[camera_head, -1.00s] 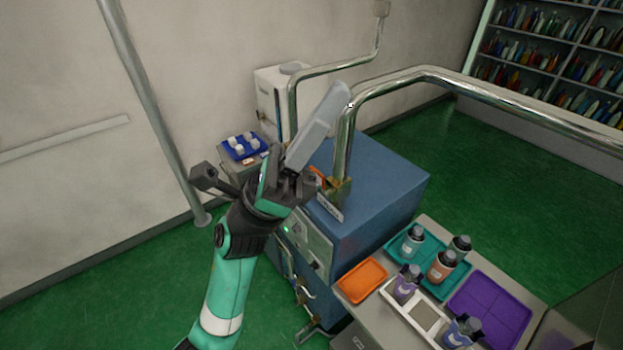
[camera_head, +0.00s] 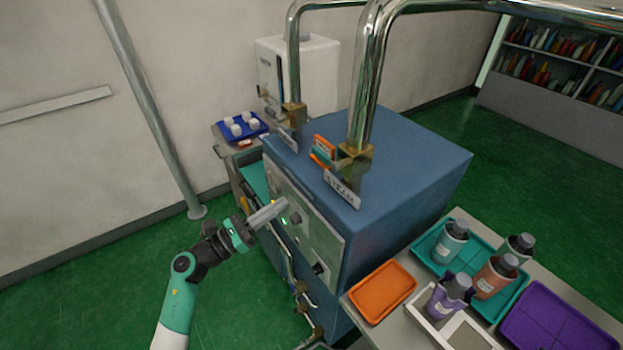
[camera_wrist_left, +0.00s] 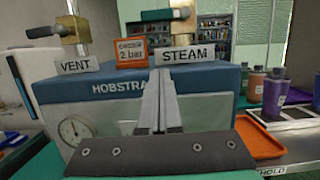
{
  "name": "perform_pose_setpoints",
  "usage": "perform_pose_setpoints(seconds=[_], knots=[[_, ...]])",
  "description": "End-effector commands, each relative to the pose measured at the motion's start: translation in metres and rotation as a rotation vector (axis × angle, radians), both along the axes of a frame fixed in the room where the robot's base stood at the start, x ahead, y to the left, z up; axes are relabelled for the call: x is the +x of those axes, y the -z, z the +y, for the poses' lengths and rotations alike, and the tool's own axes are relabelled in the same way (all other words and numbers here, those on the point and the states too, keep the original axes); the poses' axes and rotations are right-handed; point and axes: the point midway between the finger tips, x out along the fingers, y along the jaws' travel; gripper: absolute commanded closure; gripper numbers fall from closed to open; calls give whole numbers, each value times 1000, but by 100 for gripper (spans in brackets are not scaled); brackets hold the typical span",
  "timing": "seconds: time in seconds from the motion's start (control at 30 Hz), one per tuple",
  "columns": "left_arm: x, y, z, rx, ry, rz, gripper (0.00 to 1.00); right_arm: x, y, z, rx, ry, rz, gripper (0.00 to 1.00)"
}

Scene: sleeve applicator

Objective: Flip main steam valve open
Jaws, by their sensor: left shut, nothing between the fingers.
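The blue boiler cabinet (camera_head: 400,165) has a brass steam valve (camera_head: 355,153) on its top, at the foot of a shiny pipe, behind the STEAM plate (camera_head: 342,190). In the left wrist view the steam valve's brass body (camera_wrist_left: 181,22) has a green handle (camera_wrist_left: 166,14) pointing left across the pipe. My left gripper (camera_head: 278,206) is in front of the cabinet's front panel, lower than the valve and apart from it. Its fingers (camera_wrist_left: 158,100) are shut and empty, pointing at the cabinet. My right gripper is not in view.
An orange "2 bar" sign (camera_wrist_left: 131,52) stands between the plates. An orange tray (camera_head: 383,291) and bottles on a teal tray (camera_head: 432,252) are at the right.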

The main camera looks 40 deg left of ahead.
Motion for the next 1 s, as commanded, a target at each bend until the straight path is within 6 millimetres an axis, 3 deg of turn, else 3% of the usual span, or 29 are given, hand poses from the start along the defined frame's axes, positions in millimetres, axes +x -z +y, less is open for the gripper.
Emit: perform_pose_setpoints(seconds=[0.37, 0.83, 0.9, 1.0], knots=[[9, -4, -3, 0, 4, -2, 100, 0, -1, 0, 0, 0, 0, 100], [99, -27, -22, 1, 5, -3, 100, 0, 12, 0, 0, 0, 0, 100], [96, -47, -21, 1, 0, -4, 100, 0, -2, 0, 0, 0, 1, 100], [96, -59, -21, 1, 1, -3, 100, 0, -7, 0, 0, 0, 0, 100]])
